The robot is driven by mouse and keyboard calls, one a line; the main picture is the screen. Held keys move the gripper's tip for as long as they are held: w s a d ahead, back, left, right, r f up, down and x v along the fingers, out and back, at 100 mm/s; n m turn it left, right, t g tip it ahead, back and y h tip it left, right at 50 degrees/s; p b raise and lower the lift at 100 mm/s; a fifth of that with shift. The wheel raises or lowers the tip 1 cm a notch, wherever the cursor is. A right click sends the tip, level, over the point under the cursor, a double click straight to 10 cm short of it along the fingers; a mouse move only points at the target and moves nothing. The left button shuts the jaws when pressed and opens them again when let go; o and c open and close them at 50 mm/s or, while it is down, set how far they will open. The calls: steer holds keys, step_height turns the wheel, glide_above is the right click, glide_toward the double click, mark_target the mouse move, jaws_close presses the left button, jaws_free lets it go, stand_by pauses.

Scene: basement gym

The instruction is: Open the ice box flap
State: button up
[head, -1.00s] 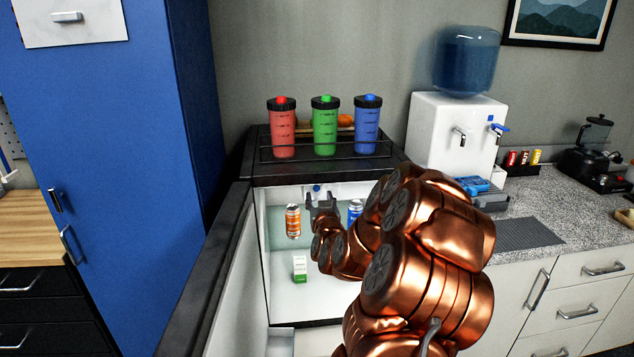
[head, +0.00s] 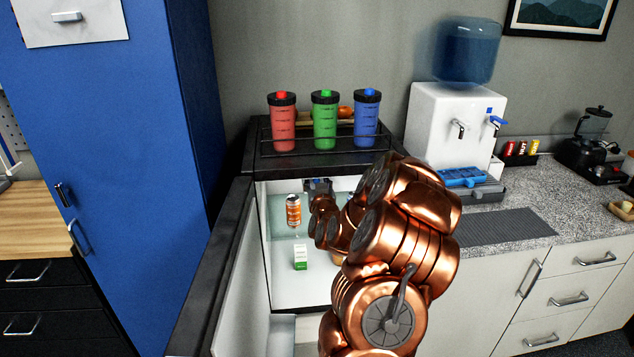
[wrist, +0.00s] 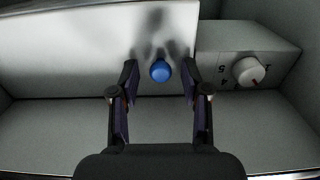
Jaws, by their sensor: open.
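The ice box flap (wrist: 70,50) is a pale, shut panel across the top left of the wrist view, with a blurred dark reflection. Its round blue knob (wrist: 160,72) sits near its right end. My gripper (wrist: 160,76) is open, one finger on each side of the knob, with gaps visible on both sides. I cannot tell how deep the fingertips reach past the knob. In the head view my gripper (head: 318,186) is small and dark at the top inside the open fridge, and my arm hides the fridge's right side.
A dial box (wrist: 248,70) is right of the flap. Inside the fridge are an orange can (head: 293,211) and a green-white carton (head: 300,257). The open fridge door (head: 232,285) stands left. Red, green and blue bottles (head: 324,122) stand on top.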

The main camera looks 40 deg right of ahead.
jaws_close()
stand_by(0.4)
